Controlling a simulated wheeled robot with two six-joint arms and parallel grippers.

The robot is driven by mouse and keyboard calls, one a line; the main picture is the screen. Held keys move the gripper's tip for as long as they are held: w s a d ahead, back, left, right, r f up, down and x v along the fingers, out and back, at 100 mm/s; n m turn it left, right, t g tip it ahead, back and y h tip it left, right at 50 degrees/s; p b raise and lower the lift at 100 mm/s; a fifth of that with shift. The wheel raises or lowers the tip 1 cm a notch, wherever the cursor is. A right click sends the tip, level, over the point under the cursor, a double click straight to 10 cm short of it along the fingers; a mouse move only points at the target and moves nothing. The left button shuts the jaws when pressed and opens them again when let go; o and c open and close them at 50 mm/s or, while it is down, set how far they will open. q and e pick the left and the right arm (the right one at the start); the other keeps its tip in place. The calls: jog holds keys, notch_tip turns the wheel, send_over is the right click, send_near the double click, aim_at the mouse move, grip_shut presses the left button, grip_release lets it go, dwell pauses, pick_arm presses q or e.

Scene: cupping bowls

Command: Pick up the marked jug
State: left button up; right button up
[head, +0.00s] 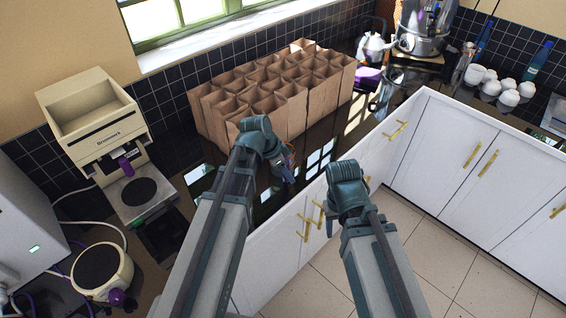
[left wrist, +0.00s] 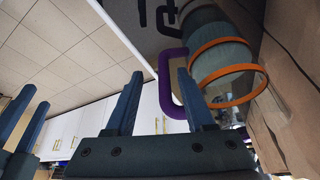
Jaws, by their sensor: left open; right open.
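A grey-green jug (left wrist: 225,60) with orange bands and a purple handle (left wrist: 169,85) shows in the left wrist view, beside brown paper. I cannot tell which feature is its mark. My left gripper (left wrist: 161,100) is open, with the handle appearing between its fingers, nearer the right one; contact is unclear. In the head view my left gripper (head: 280,160) is over the counter in front of the paper bags and mostly hides the jug. My right gripper (head: 347,180) is to its right, in front of the cabinets; it is open, and its fingers (left wrist: 25,122) show in the left wrist view.
Several brown paper bags (head: 322,92) stand in rows behind my left gripper. A coffee machine (head: 100,130) is at the left. White cabinets (head: 440,145) front the counter.

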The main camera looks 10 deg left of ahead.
pick_arm(q)
jog(key=b+x, duration=0.3)
jog(key=x, duration=0.1)
jog(key=shift+w+a+f, duration=0.15)
jog(key=shift+w, duration=0.1)
grip_shut()
dwell(1.2)
